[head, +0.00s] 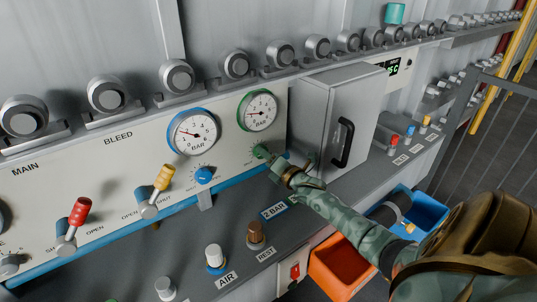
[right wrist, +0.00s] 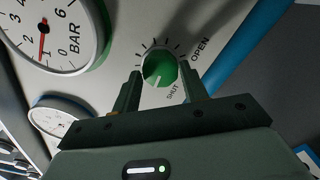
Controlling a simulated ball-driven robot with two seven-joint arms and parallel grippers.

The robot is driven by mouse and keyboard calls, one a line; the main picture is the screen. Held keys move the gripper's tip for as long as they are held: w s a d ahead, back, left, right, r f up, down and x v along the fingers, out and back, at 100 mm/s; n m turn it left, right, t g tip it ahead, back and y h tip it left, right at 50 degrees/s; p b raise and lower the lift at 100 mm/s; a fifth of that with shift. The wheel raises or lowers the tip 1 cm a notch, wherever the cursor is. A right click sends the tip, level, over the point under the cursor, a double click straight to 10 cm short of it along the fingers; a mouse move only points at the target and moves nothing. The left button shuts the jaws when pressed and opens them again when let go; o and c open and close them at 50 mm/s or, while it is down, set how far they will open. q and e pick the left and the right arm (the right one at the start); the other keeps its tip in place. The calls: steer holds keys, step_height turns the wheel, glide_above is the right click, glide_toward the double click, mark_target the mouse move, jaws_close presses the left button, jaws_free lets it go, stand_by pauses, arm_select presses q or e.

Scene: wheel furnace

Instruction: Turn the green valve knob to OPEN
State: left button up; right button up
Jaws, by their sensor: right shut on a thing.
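The green valve knob (right wrist: 160,70) sits on the pale panel below the green-rimmed gauge (head: 258,110). In the right wrist view, tick marks ring it, with OPEN printed to its upper right and SHUT just below right. A pale mark on the knob points down, towards the gripper body and near the SHUT side. My right gripper (right wrist: 162,88) has one finger on each side of the knob and is shut on it. In the head view the knob (head: 262,152) is partly hidden by my right gripper (head: 271,160). My left gripper is not in view.
A blue knob (head: 204,175) sits left, under the blue-rimmed gauge (head: 194,132). A grey box (head: 332,110) with a black handle stands close right of my gripper. Yellow (head: 160,180) and red (head: 78,215) levers, and brown (head: 256,235) and white (head: 215,258) knobs, stand further left and nearer.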

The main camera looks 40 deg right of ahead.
steer(key=n+p, duration=0.1)
steer(key=n, duration=0.8)
steer(key=n+p, duration=0.2)
steer(key=n, duration=0.6)
steer(key=n+p, duration=0.1)
steer(key=n, duration=0.8)
steer(key=shift+a+f+n+p, duration=0.25)
steer(key=shift+a+n+p, duration=0.05)
steer(key=shift+p, duration=0.1)
stand_by(1.4)
stand_by(0.3)
steer(key=o, duration=1)
steer(key=shift+r, duration=0.15)
